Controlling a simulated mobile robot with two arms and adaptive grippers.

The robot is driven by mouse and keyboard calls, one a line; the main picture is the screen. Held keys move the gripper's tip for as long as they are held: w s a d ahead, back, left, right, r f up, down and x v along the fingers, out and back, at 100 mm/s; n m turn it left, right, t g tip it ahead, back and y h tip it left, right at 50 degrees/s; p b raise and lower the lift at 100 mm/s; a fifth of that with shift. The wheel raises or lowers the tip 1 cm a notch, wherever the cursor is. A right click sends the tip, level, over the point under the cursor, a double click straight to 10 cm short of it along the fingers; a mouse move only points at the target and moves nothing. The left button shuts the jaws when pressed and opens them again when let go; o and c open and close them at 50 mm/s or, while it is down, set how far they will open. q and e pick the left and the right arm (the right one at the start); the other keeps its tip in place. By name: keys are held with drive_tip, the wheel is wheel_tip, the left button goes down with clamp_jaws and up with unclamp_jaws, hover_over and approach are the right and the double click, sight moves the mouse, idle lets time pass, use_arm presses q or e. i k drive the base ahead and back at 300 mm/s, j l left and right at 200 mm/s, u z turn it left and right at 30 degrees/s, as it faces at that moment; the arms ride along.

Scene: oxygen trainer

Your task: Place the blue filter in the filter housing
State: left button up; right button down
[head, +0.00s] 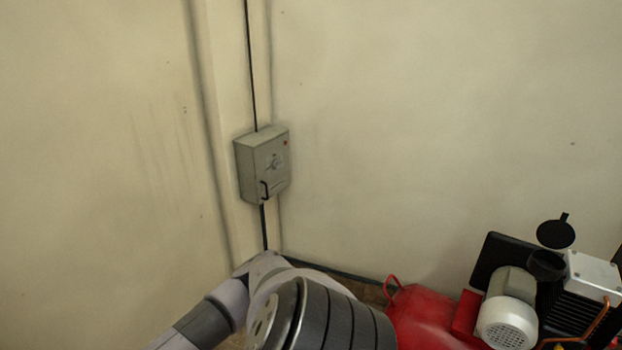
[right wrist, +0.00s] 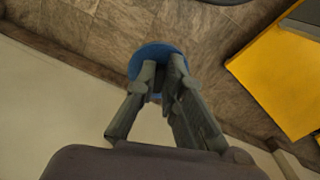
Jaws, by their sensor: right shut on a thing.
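The blue filter (right wrist: 150,52) is a round blue piece in the right wrist view. My right gripper (right wrist: 158,80) is shut on it, and the fingers cover part of its near side. Tiled floor shows behind it. In the head view, an open round black cup (head: 546,265) with a raised black lid (head: 556,234) sits on the compressor and appears to be the filter housing. The filter and my right gripper do not show in the head view. My left gripper is in neither view.
The compressor has a red tank (head: 430,318) and a white-grey motor (head: 507,322). A grey box (head: 263,165) hangs on the wall corner. One of my arms fills the lower middle of the head view. A yellow panel (right wrist: 280,85) stands at right in the wrist view.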

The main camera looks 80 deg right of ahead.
sight(543, 270)
drive_tip(key=k+l+z, duration=0.1)
drive_tip(key=k+z, duration=0.35)
drive_tip(key=k+l+z, duration=0.2)
drive_tip(key=z, duration=0.3)
drive_tip(key=k+l+z, duration=0.45)
drive_tip(key=i+j, duration=0.05)
drive_tip(key=i, duration=0.05)
